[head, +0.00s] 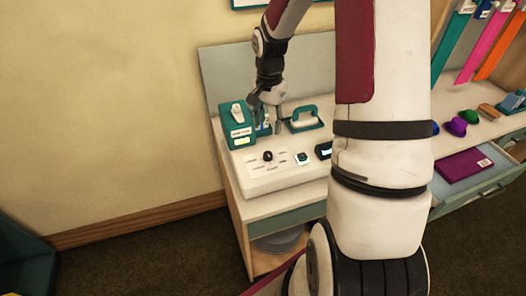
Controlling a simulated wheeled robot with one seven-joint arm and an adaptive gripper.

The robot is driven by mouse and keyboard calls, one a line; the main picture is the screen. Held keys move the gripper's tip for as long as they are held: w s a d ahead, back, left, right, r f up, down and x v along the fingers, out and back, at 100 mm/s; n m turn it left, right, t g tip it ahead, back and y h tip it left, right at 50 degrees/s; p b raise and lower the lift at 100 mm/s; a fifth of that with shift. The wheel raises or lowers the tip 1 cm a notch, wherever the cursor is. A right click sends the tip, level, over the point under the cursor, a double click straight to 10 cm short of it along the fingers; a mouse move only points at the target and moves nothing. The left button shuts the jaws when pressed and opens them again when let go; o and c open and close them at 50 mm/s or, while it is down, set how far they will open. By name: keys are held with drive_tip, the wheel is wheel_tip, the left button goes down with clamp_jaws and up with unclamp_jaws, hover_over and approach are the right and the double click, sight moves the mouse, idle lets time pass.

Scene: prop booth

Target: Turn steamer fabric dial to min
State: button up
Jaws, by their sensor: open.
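A white sloped control panel (280,178) stands on the counter and carries a round black dial (267,156) ringed by small labels. The labels are too small to read, so I cannot tell the dial's setting. A teal box (238,128) with a white top part stands behind the panel at the left. A teal and white iron-like piece (304,119) sits behind the panel to the right. My gripper (270,122) is open and points down between these two pieces, behind and above the dial, apart from it.
A small teal-edged knob or button (302,158) and a dark display (324,150) lie right of the dial. My arm hides the panel's right end. An open drawer holds a purple packet (464,166). Several coloured items lie on the counter at right.

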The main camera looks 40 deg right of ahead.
sight(268, 153)
wheel_tip(268, 153, down, 13)
drive_tip(key=shift+f+p, duration=0.1)
drive_tip(key=shift+p, duration=0.5)
clamp_jaws()
